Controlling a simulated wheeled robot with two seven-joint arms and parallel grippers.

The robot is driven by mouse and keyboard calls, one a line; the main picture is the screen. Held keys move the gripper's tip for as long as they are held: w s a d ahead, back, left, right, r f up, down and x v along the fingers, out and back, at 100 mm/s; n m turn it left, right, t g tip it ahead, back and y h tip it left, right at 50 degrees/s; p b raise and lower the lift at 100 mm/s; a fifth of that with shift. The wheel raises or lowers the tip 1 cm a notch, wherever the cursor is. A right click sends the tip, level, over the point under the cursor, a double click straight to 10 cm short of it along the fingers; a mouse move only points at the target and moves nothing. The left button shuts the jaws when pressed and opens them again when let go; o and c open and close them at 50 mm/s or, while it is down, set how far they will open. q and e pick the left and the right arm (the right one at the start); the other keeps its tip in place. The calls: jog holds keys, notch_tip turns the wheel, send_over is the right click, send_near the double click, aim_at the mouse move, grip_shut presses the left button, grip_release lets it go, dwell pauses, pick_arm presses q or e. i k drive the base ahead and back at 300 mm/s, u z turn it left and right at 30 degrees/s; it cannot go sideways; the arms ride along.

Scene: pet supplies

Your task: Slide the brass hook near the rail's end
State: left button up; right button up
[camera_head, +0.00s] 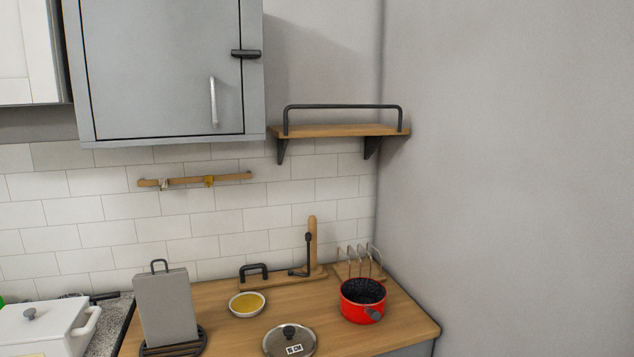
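A thin wooden rail (228,178) is fixed to the white tiled wall below the grey cabinet. A small brass-coloured hook (209,181) hangs on it, a little right of the rail's middle. A second, pale silver hook (164,184) hangs nearer the rail's left end. The stretch of rail to the right of the brass hook is bare. Neither of my grippers shows in the head view, so I cannot see whether they are open or shut.
Below, a wooden counter (217,291) holds a grey upright board (166,308), a yellow-filled bowl (247,304), a glass lid (289,342), a red pot (362,300) and a wire rack (361,262). A shelf (340,131) juts out at right. The cabinet (160,70) overhangs the rail.

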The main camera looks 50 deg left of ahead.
aim_at(209, 181)
jog(key=z, duration=0.55)
jog(key=k, duration=1)
jog(key=u, duration=0.9)
